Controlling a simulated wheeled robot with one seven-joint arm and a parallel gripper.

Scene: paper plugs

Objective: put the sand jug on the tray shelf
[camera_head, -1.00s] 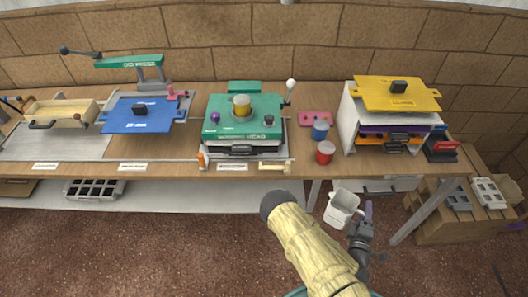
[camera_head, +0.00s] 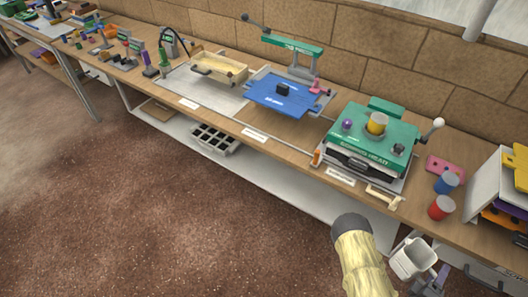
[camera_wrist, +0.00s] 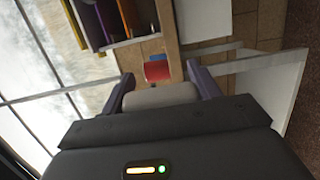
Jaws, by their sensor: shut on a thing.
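A white jug (camera_head: 414,258), taken as the sand jug, is at the lower right of the head view, in front of the bench. My gripper (camera_head: 432,281) is shut on it and holds it in the air, below the bench top's height in the picture. In the wrist view the pale jug (camera_wrist: 160,96) sits between the two purple fingers of my gripper (camera_wrist: 160,88). Its contents are not clear. The long white lower shelf (camera_head: 290,190) runs under the bench, and a dark tray with square pockets (camera_head: 215,139) stands on it.
The bench top (camera_head: 225,127) carries a blue plate (camera_head: 290,94), a green press (camera_head: 372,135), a blue cup (camera_head: 446,183) and a red cup (camera_head: 441,208). A bench leg (camera_head: 123,95) stands at the shelf's left end. The brown floor in front is clear.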

